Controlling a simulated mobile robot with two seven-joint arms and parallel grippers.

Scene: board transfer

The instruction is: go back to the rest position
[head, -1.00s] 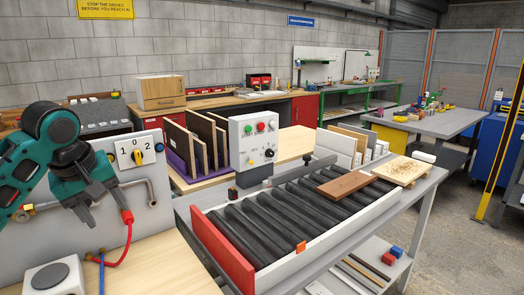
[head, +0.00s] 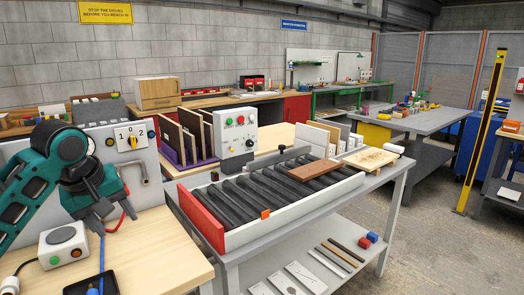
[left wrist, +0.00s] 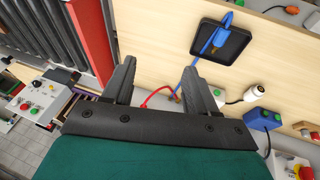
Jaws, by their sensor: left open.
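My left gripper (head: 110,218) hangs in front of the grey switch panel (head: 150,162) at the left of the head view, pointing down above the light wooden bench top (head: 165,250). Its two black fingers are apart with nothing between them in the left wrist view (left wrist: 160,70). My right gripper is not in view. A brown board (head: 314,169) lies on the black rollers of the conveyor (head: 203,217), apart from my gripper.
A grey control box (head: 237,133) stands behind the conveyor, near upright boards in a purple rack (head: 172,155). A white-and-grey button box (head: 63,243) and a black tray with a blue cable (left wrist: 222,42) are on the bench. Open floor lies at the right.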

